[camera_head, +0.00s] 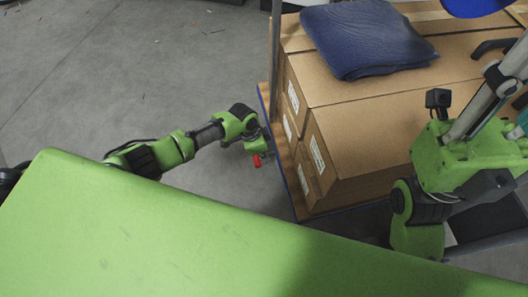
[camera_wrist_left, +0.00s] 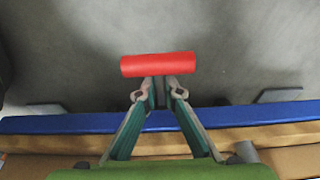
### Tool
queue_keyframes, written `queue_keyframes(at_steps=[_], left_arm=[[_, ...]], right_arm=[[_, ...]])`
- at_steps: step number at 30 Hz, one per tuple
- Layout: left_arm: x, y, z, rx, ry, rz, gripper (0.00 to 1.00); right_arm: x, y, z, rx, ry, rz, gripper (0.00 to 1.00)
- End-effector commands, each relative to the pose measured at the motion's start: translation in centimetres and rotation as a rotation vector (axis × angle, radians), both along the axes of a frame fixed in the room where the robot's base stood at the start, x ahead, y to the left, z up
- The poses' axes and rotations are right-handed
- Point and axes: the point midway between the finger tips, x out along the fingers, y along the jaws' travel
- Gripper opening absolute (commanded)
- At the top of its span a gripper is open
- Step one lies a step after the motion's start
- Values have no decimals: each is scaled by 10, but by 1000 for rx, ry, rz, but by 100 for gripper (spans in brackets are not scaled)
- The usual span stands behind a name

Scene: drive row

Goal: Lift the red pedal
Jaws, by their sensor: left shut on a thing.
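The red pedal (camera_wrist_left: 158,65) is a short red bar lying crosswise at my left fingertips in the left wrist view. My left gripper (camera_wrist_left: 160,92) is closed, with its two green and grey fingers drawn together at the middle of the bar. In the head view the left gripper (camera_head: 256,151) is beside the near left side of the cart, and the pedal shows as a small red spot (camera_head: 257,161) at its tip. How the pedal joins the cart is hidden. My right arm is at the right, but its gripper does not show.
The cart (camera_head: 301,208) has a wooden deck with a blue edge and carries several cardboard boxes (camera_head: 362,128). A folded blue cloth (camera_head: 365,40) lies on top. Grey posts rise at the cart's sides. The concrete floor (camera_head: 130,80) at left is mostly free.

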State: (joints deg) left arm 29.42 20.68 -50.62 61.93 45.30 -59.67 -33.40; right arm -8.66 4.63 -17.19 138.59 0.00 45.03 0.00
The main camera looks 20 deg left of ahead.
Motion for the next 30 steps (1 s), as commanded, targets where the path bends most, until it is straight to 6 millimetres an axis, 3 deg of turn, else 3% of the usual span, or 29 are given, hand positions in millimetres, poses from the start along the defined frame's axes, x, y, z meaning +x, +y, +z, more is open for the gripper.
queue_keyframes(at_steps=[17,18,20,30], left_arm=[[-1,1,1,29,18,-1,0],[-1,1,1,29,18,-1,12],[-1,1,1,28,17,-1,25],[0,0,1,26,15,-1,25]], right_arm=[[0,0,-2,2,14,1,34],[0,0,-2,2,14,1,34],[0,0,-2,2,14,1,34],[0,-1,-2,1,15,0,34]])
